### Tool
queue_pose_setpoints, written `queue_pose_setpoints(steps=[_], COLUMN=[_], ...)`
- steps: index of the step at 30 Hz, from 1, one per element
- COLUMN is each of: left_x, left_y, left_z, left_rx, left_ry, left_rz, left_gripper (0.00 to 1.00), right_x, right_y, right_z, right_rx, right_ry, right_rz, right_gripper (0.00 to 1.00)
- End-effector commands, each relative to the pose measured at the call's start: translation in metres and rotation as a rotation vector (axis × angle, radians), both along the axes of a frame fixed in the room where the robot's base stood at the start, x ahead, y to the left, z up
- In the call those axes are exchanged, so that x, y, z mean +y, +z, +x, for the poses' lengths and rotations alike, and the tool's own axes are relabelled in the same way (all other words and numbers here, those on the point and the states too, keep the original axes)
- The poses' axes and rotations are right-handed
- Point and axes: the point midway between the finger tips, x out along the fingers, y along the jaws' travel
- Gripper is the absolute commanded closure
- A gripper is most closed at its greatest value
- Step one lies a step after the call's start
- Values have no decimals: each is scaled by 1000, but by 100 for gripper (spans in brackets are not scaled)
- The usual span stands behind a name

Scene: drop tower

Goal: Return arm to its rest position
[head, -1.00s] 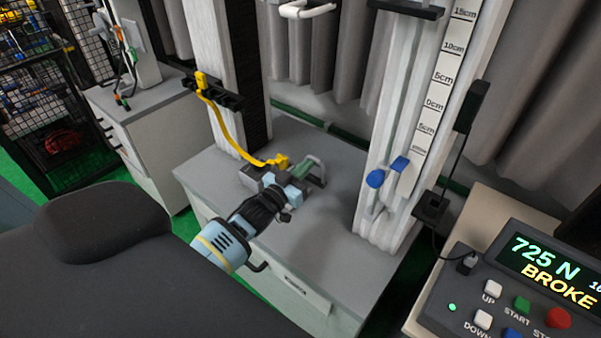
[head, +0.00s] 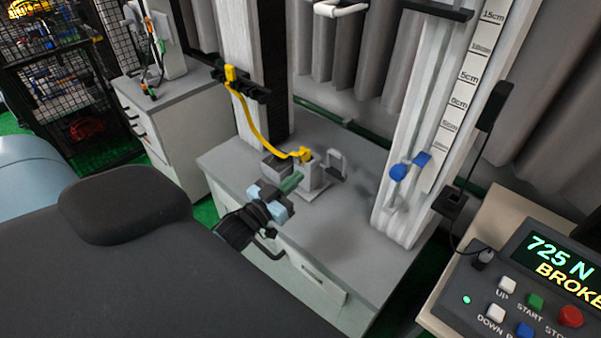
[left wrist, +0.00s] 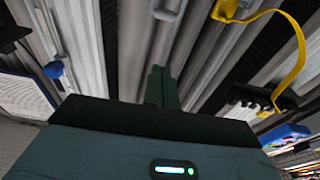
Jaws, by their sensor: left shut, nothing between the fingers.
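My left gripper (head: 289,183) is in front of the drop tower's grey base cabinet, near its front edge. Its green fingers are together with nothing between them; they also show shut in the left wrist view (left wrist: 161,88). A grey clamp block (head: 309,174) stands on the cabinet top just beyond the fingers. A yellow strap (head: 249,120) runs from the tower's left post down to the block. My right gripper is in neither view.
The control box (head: 545,285) at the right reads "725 N" and "BROKE". A blue knob (head: 398,172) sits on the right post beside the centimetre scale (head: 462,95). The grey cabinet top (head: 345,230) is bare at its front right. A wire-mesh rack (head: 60,90) stands at the far left.

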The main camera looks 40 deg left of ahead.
Motion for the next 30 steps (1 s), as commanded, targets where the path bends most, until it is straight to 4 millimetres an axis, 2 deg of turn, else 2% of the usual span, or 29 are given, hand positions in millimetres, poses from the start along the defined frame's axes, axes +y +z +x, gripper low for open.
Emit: queue_pose_setpoints(steps=[13, 17, 20, 23, 27, 30], left_x=[0, -10, -29, -54, -90, -113], left_y=[-1, -20, -52, -91, -136, -158], left_z=[-2, -17, -47, -90, -162, -213], left_rx=[4, 64, 174, 322, 534, 671], left_ry=[0, 1, -1, -8, -29, -52], left_rz=[0, 3, 13, 27, 51, 66], left_gripper=[100, 100, 100, 100, 100, 100], right_x=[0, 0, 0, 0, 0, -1], right_y=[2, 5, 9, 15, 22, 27], right_z=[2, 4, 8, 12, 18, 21], right_rx=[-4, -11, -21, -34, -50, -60], right_ry=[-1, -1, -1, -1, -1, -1], right_rz=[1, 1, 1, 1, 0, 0], right_gripper=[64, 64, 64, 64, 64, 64])
